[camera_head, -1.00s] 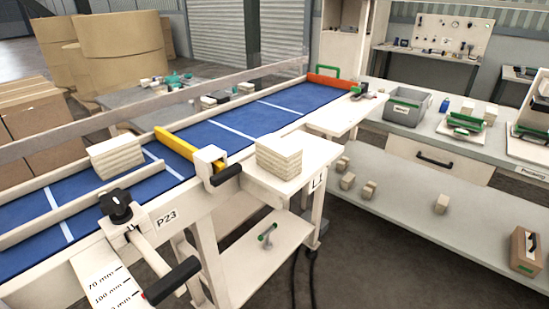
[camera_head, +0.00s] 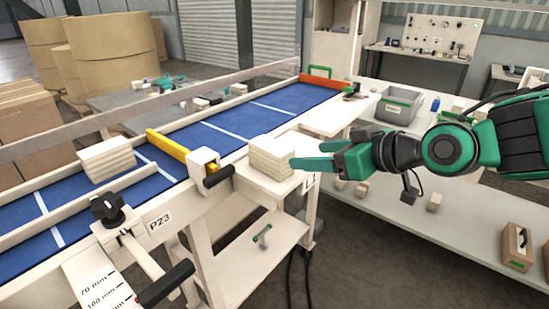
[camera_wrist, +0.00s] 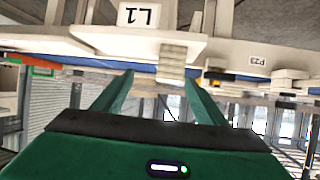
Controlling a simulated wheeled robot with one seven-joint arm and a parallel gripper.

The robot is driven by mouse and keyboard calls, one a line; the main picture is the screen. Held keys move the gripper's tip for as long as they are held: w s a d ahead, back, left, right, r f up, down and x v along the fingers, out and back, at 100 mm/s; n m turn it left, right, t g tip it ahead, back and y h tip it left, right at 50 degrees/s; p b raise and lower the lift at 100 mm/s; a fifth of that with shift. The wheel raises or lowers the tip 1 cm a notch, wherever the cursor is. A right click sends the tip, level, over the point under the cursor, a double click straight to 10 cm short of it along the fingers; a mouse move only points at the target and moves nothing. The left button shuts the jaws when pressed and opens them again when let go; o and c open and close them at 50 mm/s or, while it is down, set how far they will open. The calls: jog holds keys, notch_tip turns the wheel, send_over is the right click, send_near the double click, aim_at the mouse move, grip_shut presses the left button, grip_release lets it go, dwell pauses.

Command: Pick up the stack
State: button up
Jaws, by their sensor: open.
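A stack of pale layered slabs (camera_head: 272,158) sits on a small white side shelf by the blue conveyor. A second similar stack (camera_head: 106,160) lies on the conveyor at the left. My gripper (camera_head: 318,160) comes in from the right, with its green fingers just right of the shelf stack; whether they touch it cannot be told from the head view. In the wrist view, which is upside down, the stack (camera_wrist: 172,54) shows beyond and between my two spread fingers (camera_wrist: 160,90). Nothing is between the fingertips at close range.
A yellow bar (camera_head: 167,144) with a black handle crosses the conveyor left of the stack. A white guide rail (camera_head: 80,212) runs along the belt. A grey bin (camera_head: 399,106) stands on the right bench. A lower shelf holds small blocks.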

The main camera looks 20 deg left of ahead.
aim_at(278, 148)
jog(key=shift+n+y, duration=0.3)
jog(key=shift+y, duration=0.2)
jog(key=a, duration=0.4)
jog(key=w+a, duration=0.1)
jog(key=a, duration=0.2)
jog(key=shift+f, duration=0.3)
jog(key=shift+w+x, duration=0.15)
jog(key=shift+x, duration=1.3)
jog(key=shift+w+x, duration=0.15)
jog(key=shift+x, duration=1.3)
jog(key=shift+d, duration=0.15)
jog(key=shift+c, duration=0.6)
jog(key=shift+r, duration=0.1)
jog(key=c, duration=1.1)
